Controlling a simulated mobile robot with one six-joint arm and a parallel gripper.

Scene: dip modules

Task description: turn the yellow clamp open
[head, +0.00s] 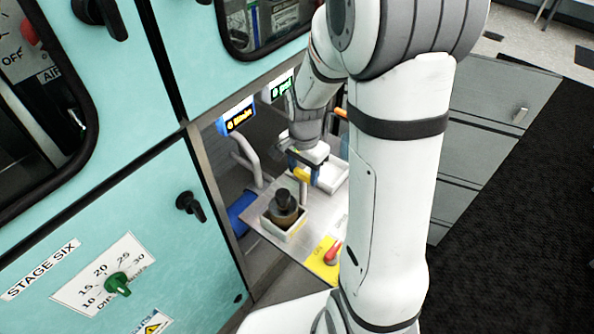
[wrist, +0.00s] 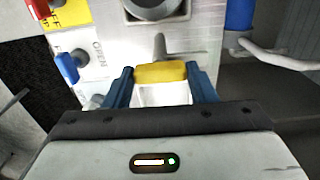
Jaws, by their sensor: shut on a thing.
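The yellow clamp (wrist: 160,73) shows in the wrist view as a short yellow bar lying across between the blue fingers of my gripper (wrist: 159,70). My gripper is shut on it, one finger at each end. A pale stem rises just behind the bar. In the head view, the clamp (head: 302,175) is a small yellow patch at my gripper (head: 304,167), inside the recess. The rest of the clamp is hidden there by the fingers and wrist.
A dark bottle (head: 284,208) stands in a white holder left of my gripper. A red handle (head: 333,252) sits on a yellow plate nearer the front. In the wrist view, a blue knob (wrist: 67,67) sits left beside "OPEN" lettering, and a blue cylinder (wrist: 239,16) with grey pipe is right.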

